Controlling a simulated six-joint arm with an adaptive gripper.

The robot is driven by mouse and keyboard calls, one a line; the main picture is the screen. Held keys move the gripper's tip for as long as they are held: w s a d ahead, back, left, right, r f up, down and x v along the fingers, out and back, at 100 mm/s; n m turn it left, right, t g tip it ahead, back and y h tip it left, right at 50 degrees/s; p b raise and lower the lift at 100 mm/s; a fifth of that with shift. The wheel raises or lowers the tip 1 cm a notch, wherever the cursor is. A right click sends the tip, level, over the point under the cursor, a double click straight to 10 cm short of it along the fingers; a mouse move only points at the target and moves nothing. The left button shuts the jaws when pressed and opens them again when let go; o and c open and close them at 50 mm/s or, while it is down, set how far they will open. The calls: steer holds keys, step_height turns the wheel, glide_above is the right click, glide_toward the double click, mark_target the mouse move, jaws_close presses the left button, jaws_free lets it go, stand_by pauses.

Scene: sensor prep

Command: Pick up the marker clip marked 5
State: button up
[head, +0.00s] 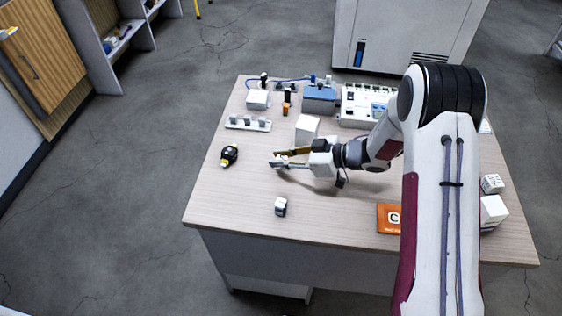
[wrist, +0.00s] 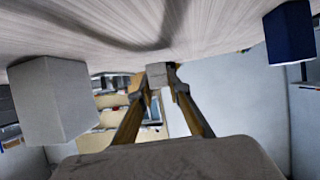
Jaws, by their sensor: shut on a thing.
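My gripper (head: 277,159) is low over the middle-left of the table, its fingers pointing left. In the wrist view, where the tabletop is along the upper edge, my gripper (wrist: 161,84) is shut on a small light grey piece (wrist: 161,73), taken to be the marker clip. The piece shows between the fingertips, close to the tabletop; I cannot tell whether it touches. No number can be read on it. In the head view the piece is a small pale shape (head: 276,162) at the fingertips, too small to make out clearly.
A white box (head: 306,128) stands just behind my gripper. An orange card (head: 388,218) is at the front. The front left is clear.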

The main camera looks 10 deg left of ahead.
steer(key=shift+r, duration=3.95)
